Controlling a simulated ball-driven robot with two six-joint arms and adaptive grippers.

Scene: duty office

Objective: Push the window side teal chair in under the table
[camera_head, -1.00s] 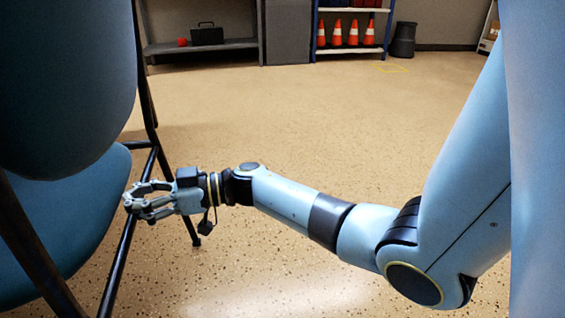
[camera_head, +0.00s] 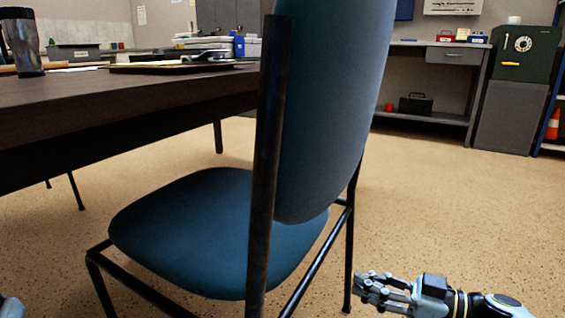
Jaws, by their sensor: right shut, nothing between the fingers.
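A teal chair (camera_head: 325,110) with a dark metal frame stands upright in the middle of the view. Its seat (camera_head: 200,230) faces left, and its far-left edge lies close to or just under the dark table (camera_head: 120,105). The chair's backrest stands clear of the table's right end. My right gripper (camera_head: 362,288) is shut and empty at the lower right. It is beside the chair's rear leg, and I cannot tell whether it touches the frame. Only a small pale piece of my left arm or gripper shows at the bottom left corner.
On the table are a dark travel mug (camera_head: 22,42) and a black tray (camera_head: 180,67) with papers. Behind are a grey shelf (camera_head: 430,115) with a black case, and a green safe (camera_head: 524,55) on a grey cabinet. The floor right of the chair is clear.

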